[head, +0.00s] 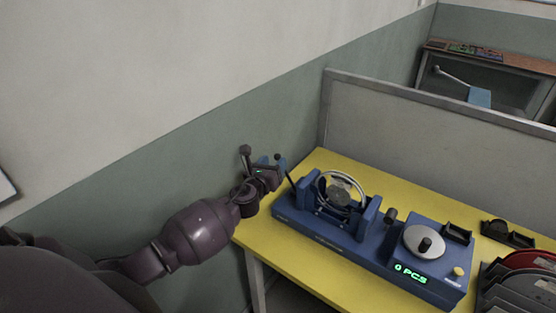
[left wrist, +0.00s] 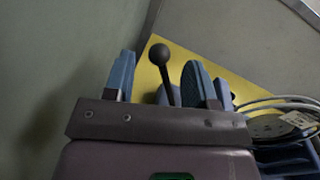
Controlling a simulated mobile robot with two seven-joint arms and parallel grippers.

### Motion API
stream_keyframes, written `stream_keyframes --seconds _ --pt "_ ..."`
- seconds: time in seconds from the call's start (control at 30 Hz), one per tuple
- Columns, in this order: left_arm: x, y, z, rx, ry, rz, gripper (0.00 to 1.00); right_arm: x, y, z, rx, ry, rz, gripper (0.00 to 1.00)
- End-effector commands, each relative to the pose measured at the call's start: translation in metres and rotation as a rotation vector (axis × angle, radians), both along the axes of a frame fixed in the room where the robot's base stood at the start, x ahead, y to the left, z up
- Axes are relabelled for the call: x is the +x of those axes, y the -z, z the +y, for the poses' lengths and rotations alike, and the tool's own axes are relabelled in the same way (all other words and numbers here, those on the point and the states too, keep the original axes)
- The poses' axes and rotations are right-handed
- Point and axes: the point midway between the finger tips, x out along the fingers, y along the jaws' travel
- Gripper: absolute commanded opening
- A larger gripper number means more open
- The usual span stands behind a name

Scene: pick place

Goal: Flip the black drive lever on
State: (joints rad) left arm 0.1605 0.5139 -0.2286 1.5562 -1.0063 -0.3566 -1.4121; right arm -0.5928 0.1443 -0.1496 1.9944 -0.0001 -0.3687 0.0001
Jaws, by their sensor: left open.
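The black drive lever (head: 289,178) is a thin stem with a ball knob at the left end of the blue machine (head: 325,232). It leans up and to the left in the head view. My left gripper (head: 272,161) is open at the lever's upper end. In the left wrist view the lever's round knob (left wrist: 159,54) and stem show between the two blue fingers of the left gripper (left wrist: 158,64), with a visible gap on each side. The stem's lower end is hidden behind the gripper body. My right gripper is not in view.
The machine stands on a yellow table (head: 305,272) and carries a metal ring (head: 342,190), a round dial and a green "0 PCS" display (head: 410,273). Black holders (head: 508,234) and stacked discs (head: 525,283) lie at the right. A grey partition (head: 430,137) stands behind; a wall is at left.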

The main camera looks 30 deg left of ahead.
Motion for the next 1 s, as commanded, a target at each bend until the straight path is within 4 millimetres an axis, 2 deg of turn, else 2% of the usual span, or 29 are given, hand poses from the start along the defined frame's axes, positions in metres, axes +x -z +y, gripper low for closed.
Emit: stream_keyframes --seconds 0.1,0.3,0.67,1.0 --pt "0.017 0.002 0.002 0.0 0.0 0.0 0.51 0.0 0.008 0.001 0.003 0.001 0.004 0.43" --pt "0.031 0.001 0.004 0.0 -0.001 0.001 0.51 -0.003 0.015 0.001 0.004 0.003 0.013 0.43" --pt "0.034 0.0 0.004 -0.001 0.0 0.0 0.51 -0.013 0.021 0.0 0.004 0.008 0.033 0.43" --pt "0.034 0.0 0.004 0.0 -0.001 0.0 0.0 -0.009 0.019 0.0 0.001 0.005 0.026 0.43"
